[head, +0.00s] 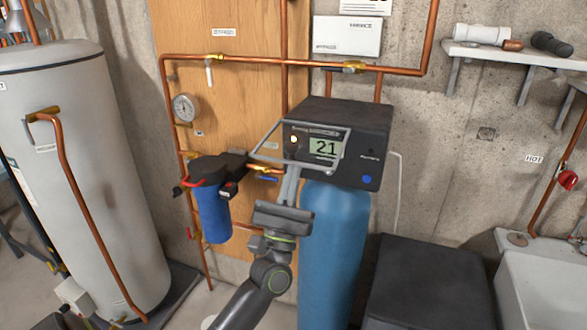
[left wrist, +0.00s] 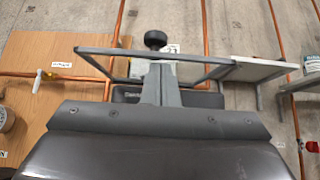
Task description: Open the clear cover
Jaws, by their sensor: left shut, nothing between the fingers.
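The clear cover (head: 342,150) is a grey-framed pane on the front of the black control head (head: 365,155), over its display reading 21. Its lower edge stands out from the face, tilted toward me. In the left wrist view the cover's frame (left wrist: 105,51) crosses behind my fingertips, with a dark round knob (left wrist: 155,40) just beyond. My left gripper (head: 293,170) is shut and empty, pointing up at the cover's lower edge. In the left wrist view, the left gripper (left wrist: 157,68) overlaps the frame; I cannot tell whether it touches. My right gripper is out of view.
The control head sits on a blue tank (head: 335,235). A blue filter housing (head: 214,213) and copper pipes stand left of it. A dark box (head: 430,285) stands at lower right, a white heater tank (head: 80,180) at far left. Air in front of the head is mostly free.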

